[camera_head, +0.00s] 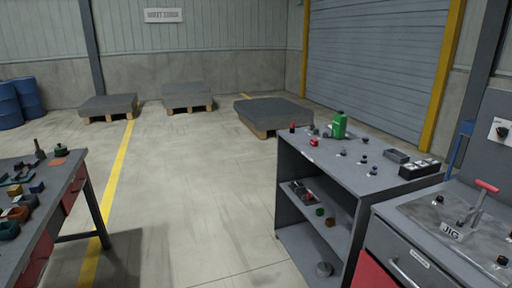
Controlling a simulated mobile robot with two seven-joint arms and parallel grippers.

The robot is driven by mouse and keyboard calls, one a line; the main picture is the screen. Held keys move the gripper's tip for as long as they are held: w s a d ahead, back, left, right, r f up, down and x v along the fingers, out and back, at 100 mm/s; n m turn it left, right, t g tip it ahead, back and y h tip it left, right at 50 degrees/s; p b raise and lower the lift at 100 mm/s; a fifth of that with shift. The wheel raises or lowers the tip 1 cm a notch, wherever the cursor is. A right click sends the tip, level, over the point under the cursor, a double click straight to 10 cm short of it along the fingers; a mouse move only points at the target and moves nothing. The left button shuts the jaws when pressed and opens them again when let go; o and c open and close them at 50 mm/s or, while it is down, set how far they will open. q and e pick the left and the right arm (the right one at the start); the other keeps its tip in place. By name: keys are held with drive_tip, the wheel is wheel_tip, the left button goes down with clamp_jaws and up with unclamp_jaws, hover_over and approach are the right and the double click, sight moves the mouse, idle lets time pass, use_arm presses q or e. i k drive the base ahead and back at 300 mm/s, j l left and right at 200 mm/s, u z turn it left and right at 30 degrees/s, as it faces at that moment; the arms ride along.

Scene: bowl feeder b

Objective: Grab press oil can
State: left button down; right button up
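A green can or jug (340,125) stands upright on the top of a grey shelf unit, near its far edge. On the left workbench, a small dark can-like item with a narrow top (39,150) stands near the far edge. A round dark-green pot (60,150) sits beside it. I cannot tell from any label which of these is the press oil can. Neither of my grippers is in view.
The grey shelf unit (298,148) holds several small parts and a dark tray. A jig station with a red-handled lever (486,186) adjoins it at right. Pallets (274,112) and blue barrels (8,105) stand behind. The middle floor is clear.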

sight(339, 123)
drive_tip(key=i, duration=1.45)
